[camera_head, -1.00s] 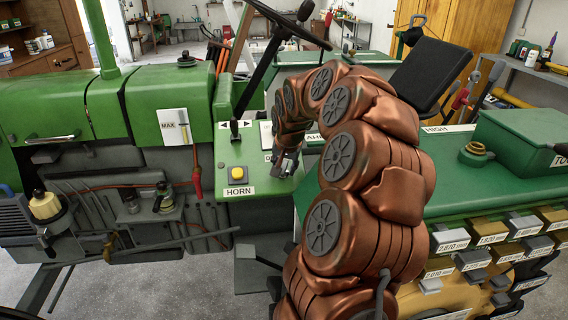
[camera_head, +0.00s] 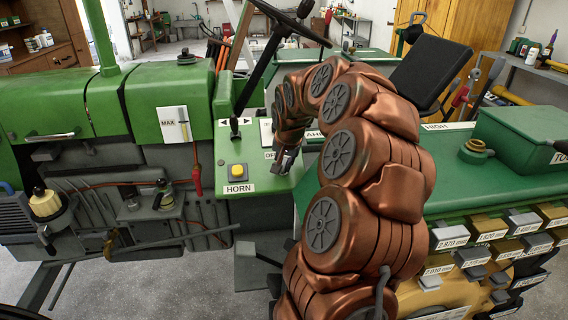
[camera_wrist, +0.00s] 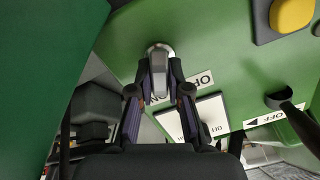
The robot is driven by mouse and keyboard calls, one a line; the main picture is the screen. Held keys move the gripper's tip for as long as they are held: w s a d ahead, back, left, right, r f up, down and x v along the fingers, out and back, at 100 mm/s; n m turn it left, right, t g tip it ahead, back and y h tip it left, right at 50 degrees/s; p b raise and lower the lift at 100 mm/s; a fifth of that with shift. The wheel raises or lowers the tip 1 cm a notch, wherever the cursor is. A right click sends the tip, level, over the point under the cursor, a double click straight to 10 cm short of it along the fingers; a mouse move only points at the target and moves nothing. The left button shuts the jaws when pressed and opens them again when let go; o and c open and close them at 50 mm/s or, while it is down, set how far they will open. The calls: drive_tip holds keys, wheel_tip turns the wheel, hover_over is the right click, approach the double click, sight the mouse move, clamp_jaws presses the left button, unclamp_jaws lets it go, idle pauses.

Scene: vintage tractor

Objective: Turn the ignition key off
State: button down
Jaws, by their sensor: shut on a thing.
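The ignition key (camera_wrist: 159,54) is a grey piece in a round silver seat on the green panel, at the upper middle of the wrist view. My gripper (camera_wrist: 162,78) is shut on the key, one dark finger on each side of it. In the head view my gripper (camera_head: 287,160) is at the green panel (camera_head: 262,183), right of the yellow button, and the key cannot be made out there. A white label (camera_wrist: 196,82) by the key shows part of "OFF" and more lettering; the fingers cover some of it.
The yellow horn button (camera_head: 237,171) sits left of my gripper; it also shows in the wrist view (camera_wrist: 292,14). A black lever (camera_head: 234,127) stands up behind it. The steering wheel (camera_head: 290,22) is above. A green hood-side surface (camera_wrist: 45,65) fills the wrist view's left.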

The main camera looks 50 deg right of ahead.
drive_tip(key=shift+f+n+b, duration=0.3)
drive_tip(key=shift+b, duration=0.15)
drive_tip(key=shift+w+n+b, duration=0.1)
drive_tip(key=shift+n+b, duration=0.5)
drive_tip(key=shift+b, duration=0.15)
drive_tip(key=n+b, duration=0.2)
drive_tip(key=shift+a+n, duration=0.15)
drive_tip(key=shift+n, duration=0.15)
drive_tip(key=n+b, duration=0.2)
drive_tip(key=n, duration=0.3)
drive_tip(key=shift+b, duration=0.3)
drive_tip(key=shift+n, duration=0.3)
drive_tip(key=c, duration=1.1)
unclamp_jaws()
drive_tip(key=shift+r, duration=0.1)
